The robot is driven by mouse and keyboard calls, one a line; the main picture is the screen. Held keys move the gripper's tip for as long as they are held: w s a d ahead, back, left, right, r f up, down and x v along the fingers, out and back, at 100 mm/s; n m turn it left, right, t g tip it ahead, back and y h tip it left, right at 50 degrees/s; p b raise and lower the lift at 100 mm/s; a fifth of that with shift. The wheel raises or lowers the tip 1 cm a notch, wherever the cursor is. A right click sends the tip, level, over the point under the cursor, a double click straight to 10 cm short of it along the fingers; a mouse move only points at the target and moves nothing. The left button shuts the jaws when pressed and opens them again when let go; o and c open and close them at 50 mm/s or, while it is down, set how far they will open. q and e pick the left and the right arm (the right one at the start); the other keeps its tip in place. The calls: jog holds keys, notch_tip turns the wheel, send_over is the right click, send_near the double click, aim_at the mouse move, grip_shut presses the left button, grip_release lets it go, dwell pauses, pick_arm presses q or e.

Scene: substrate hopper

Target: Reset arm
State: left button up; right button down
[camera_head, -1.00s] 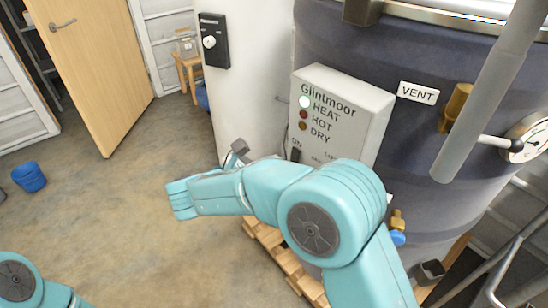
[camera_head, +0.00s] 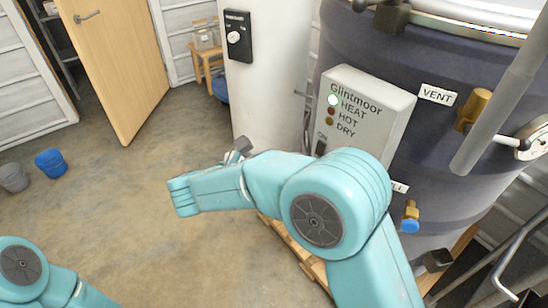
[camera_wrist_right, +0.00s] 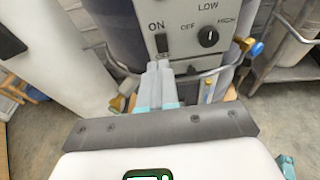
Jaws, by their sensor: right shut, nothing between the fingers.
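My right arm reaches in from the lower right in the head view, its teal links bent to the left. My right gripper (camera_head: 238,150) shows only in small part behind the forearm there. In the right wrist view its fingers (camera_wrist_right: 161,70) are together with nothing between them, in front of the lower part of the grey control box (camera_wrist_right: 195,30). I cannot tell whether they touch the box. A piece of my left arm shows at the lower left of the head view; its gripper is out of view.
The Glintmoor control box (camera_head: 365,115) is on the dark tank (camera_head: 450,160), with its HEAT light lit. A white column (camera_head: 270,90), pallet (camera_head: 295,250) and blue valve (camera_head: 409,226) are near my right arm. Bare floor (camera_head: 110,205) is free at left, with two buckets (camera_head: 50,162) beyond.

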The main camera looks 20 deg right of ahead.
dwell(0.3)
jog(key=shift+s+a+f, duration=0.1)
jog(key=s+f+m+g+y, duration=0.1)
jog(key=s+f+g+y, duration=0.2)
jog(key=f, duration=0.5)
jog(key=s+d+f+m+g+y+p, duration=0.1)
jog(key=s+f+m+g+y, duration=0.1)
jog(key=s+f, duration=0.4)
jog(key=s+f+m+g+y, duration=0.1)
jog(key=s+f+g+y, duration=0.15)
jog(key=f, duration=0.65)
jog(key=s+a+f+m+y+p, duration=0.1)
jog(key=s+f+m+y, duration=0.3)
jog(key=m, duration=0.6)
jog(key=s+a+f+m+t+y+p, duration=0.1)
jog(key=s+f+m+y, duration=0.3)
jog(key=s+m, duration=0.5)
jog(key=shift+a+f+m+y, duration=0.35)
jog(key=shift+a+m+y, duration=0.45)
jog(key=shift+m+y, duration=0.25)
